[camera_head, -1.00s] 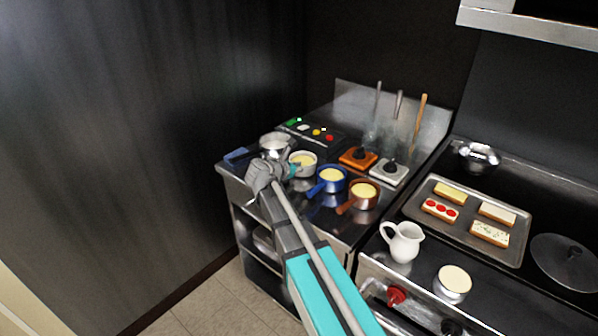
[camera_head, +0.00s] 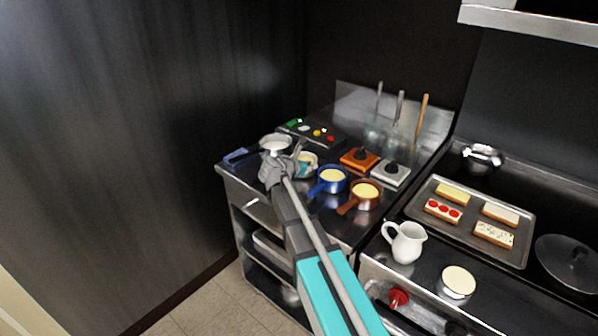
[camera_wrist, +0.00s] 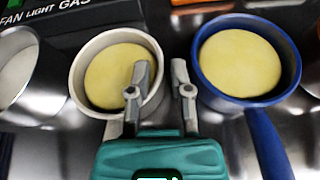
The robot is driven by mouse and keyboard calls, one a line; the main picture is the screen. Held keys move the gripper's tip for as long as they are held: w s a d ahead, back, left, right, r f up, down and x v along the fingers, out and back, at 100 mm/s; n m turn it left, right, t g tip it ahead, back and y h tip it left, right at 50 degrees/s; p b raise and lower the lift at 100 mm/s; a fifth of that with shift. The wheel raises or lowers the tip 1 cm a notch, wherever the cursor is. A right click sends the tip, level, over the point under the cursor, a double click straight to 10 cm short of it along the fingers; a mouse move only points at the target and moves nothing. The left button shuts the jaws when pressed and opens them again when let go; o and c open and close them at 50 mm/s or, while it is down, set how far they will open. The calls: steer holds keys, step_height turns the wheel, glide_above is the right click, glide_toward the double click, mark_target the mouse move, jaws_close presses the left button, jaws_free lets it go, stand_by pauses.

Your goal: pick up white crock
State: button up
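The white crock (camera_wrist: 78,88), holding a round yellow filling, stands upright on the steel counter in the wrist view. In the head view the crock (camera_head: 312,159) is partly hidden by my gripper (camera_head: 299,156). In the wrist view my gripper (camera_wrist: 160,70) is open, with its fingers apart at the crock's right side. The left finger overlaps the crock's opening and the right finger is outside the rim, towards the blue pot (camera_wrist: 290,66). I cannot tell whether either finger touches the crock.
A steel pan (camera_head: 276,142) stands left of the crock. An orange-brown pot (camera_head: 366,193) and a white pitcher (camera_head: 405,244) are farther right. A control panel (camera_head: 315,133) lies behind.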

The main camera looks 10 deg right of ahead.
steer(key=shift+w+d+f, duration=0.3)
steer(key=shift+w+d, duration=0.1)
steer(key=shift+d, duration=0.15)
jaws_close()
